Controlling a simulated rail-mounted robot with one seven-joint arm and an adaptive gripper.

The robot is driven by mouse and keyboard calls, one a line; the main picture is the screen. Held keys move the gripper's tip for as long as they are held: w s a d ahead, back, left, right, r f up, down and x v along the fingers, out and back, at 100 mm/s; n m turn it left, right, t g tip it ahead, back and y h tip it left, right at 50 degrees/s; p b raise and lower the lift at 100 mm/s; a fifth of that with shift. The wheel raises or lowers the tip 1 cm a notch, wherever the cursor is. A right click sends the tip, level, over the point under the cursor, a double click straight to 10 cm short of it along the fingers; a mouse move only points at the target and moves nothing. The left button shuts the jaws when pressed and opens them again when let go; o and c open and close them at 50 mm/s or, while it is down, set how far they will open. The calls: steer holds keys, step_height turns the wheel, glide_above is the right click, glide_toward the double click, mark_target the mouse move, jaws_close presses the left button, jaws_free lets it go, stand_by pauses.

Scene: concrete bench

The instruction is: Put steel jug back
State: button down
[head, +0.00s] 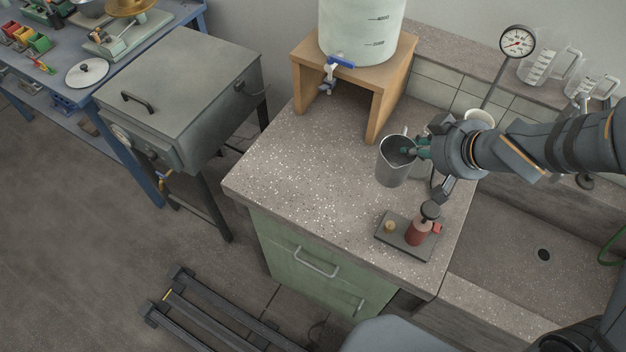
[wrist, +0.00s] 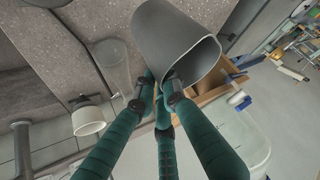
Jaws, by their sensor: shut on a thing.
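The steel jug (head: 391,172) is a grey metal vessel, roughly upright, over the right part of the speckled bench top (head: 300,190). My gripper (head: 420,148) reaches in from the right and is shut on the jug at its upper right side, near the rim. In the wrist view the jug (wrist: 172,38) shows with its mouth towards the camera, and the green fingers of my gripper (wrist: 163,95) are against its rim. I cannot tell whether the jug's base touches the bench.
A wooden stand (head: 375,113) with a large water container (head: 360,32) is behind the jug. A small plate with a red bottle (head: 418,232) is in front. Clear measuring jugs (head: 548,66) and a dial gauge (head: 517,42) stand back right. The bench's left half is clear.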

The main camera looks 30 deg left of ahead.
steer(key=s+a+n+g+p, duration=0.2)
steer(key=s+a+n, duration=0.15)
steer(key=a, duration=0.45)
steer(key=shift+y, duration=0.4)
steer(key=a+f+b, duration=0.2)
steer(key=a+f, duration=0.1)
steer(key=s+a+f+b, duration=0.1)
steer(key=a+f+b, duration=0.1)
steer(key=a+f, duration=0.2)
steer(key=s+a+f+b, duration=0.1)
steer(key=a+f+b, duration=0.1)
steer(key=a+f, duration=0.1)
steer(key=shift+a+f+b, duration=0.3)
steer(key=shift+a+f, duration=0.1)
steer(key=shift+a, duration=0.05)
steer(key=c, duration=1.8)
jaws_free()
